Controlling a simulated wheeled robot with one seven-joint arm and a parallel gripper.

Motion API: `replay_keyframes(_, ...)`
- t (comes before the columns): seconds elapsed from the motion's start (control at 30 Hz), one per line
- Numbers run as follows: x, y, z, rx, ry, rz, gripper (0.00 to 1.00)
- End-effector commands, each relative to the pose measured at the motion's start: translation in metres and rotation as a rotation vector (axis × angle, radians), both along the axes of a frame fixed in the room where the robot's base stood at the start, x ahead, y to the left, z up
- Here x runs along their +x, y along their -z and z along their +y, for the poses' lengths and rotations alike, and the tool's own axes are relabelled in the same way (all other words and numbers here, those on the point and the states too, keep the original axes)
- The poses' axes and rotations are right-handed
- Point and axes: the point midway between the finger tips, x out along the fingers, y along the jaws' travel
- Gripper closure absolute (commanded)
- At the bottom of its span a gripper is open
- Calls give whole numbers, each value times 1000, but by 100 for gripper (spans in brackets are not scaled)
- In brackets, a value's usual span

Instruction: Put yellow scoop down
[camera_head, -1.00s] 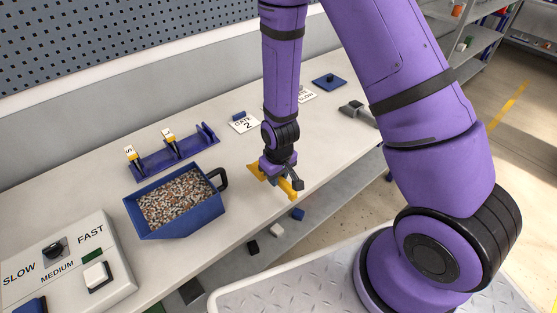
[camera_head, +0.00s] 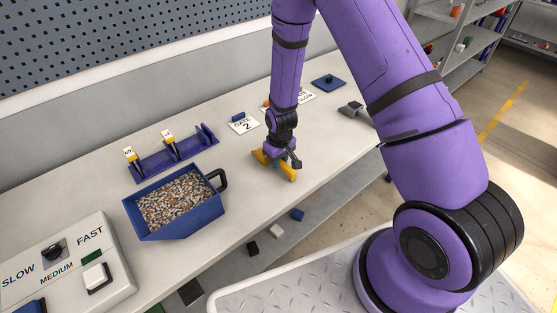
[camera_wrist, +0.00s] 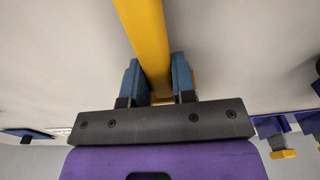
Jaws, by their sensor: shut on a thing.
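The yellow scoop (camera_head: 289,173) is in my gripper (camera_head: 277,160), low at the bench top right of the blue bin. In the wrist view my gripper (camera_wrist: 158,85) has its two blue fingers on either side of the scoop's yellow handle (camera_wrist: 147,35), shut on it. Much of the scoop is hidden behind the gripper in the head view. I cannot tell whether the scoop touches the bench.
A blue bin (camera_head: 182,231) of mixed granules stands left of the gripper. A "GATE 2" card (camera_head: 243,125) lies behind the gripper. A speed switch box (camera_head: 65,270) is at left. Bench (camera_head: 258,205) in front is clear.

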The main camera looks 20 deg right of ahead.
Motion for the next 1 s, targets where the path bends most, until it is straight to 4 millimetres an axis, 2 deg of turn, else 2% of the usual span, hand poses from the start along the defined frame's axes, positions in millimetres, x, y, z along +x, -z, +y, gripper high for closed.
replay_keyframes(0.37, 0, 4, 0, 0, 0, 0, 100)
replay_keyframes(0.4, 0, 4, 0, 0, 0, 0, 68)
replay_keyframes(0.5, 0, 4, 0, 0, 0, -1, 50)
replay_keyframes(0.8, 0, 2, 0, 0, 0, -1, 50)
replay_keyframes(1.0, 0, -17, 0, 0, 0, -4, 50)
